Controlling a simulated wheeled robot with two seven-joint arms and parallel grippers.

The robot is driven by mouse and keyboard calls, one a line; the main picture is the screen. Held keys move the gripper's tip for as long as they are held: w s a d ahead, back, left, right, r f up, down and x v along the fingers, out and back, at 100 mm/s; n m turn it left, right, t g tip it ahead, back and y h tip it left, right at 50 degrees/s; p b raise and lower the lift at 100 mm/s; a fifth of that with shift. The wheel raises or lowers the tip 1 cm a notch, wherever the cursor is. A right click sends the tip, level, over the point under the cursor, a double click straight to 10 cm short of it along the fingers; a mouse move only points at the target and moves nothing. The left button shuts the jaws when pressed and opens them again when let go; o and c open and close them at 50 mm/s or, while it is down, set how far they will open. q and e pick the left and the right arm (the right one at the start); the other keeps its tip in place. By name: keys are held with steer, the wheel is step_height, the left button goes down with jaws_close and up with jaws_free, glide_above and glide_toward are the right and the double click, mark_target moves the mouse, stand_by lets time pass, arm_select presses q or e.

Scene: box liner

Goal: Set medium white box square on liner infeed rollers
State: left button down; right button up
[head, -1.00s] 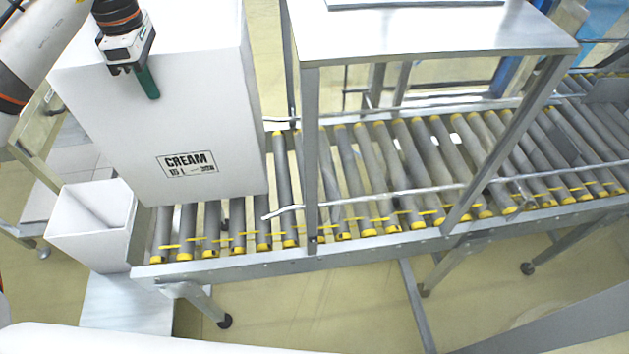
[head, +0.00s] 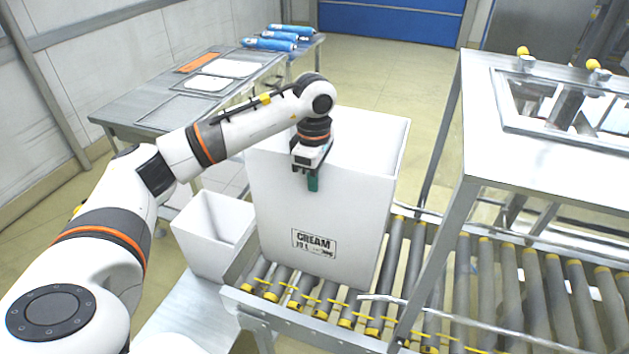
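A tall white box (head: 330,215) with a black CREAM label stands upright and open-topped on the left end of the liner infeed rollers (head: 405,262). Its front face looks roughly parallel to the conveyor's front rail. My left gripper (head: 313,182) is at the box's front top rim. One green finger shows outside, over the upper front wall; the other finger is hidden, so its grip on the wall cannot be confirmed. My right gripper is out of view.
A smaller open white box (head: 212,235) stands just left of the conveyor end. A steel-framed table (head: 545,160) rises over the rollers at right. Rollers right of the CREAM box are clear.

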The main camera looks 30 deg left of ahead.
arm_select(q)
steer(key=shift+f, duration=0.8)
steer(key=c, duration=1.6)
jaws_free()
